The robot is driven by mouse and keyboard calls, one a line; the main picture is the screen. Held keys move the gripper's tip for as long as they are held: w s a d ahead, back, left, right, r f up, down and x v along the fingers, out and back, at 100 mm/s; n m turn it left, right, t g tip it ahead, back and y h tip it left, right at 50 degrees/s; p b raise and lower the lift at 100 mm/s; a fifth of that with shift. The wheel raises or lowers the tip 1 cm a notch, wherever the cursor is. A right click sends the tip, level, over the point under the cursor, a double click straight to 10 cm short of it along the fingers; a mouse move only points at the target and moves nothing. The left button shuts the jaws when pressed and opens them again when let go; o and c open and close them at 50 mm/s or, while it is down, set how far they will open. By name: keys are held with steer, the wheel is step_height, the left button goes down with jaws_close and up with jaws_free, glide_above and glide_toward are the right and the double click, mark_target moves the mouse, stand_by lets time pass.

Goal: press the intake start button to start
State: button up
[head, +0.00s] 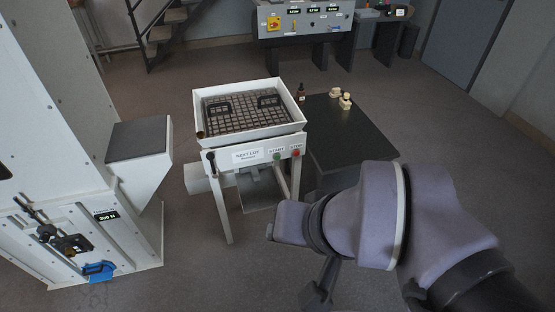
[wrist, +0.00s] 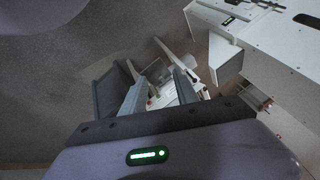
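The green START button (head: 277,157) is on the front panel of a white stand (head: 226,165) labelled NEXT LOT. The red STOP button (head: 296,153) is just right of it. My gripper (wrist: 160,78) shows in the wrist view with its two fingers apart and nothing seen held between them. The stand appears beyond and between the fingers there, with small coloured spots on its front, too small to read. In the head view my arm is at the lower right, apart from the stand, and the fingers are mostly hidden behind it.
A tray with a dark grid (head: 243,113) tops the stand. A dark table (head: 345,137) with small bottles is right of it. A tall white machine (head: 60,130) with a 300 N display is at left. A control panel (head: 305,20) stands behind. Floor in front is clear.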

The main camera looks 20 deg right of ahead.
jaws_close()
stand_by(1.7)
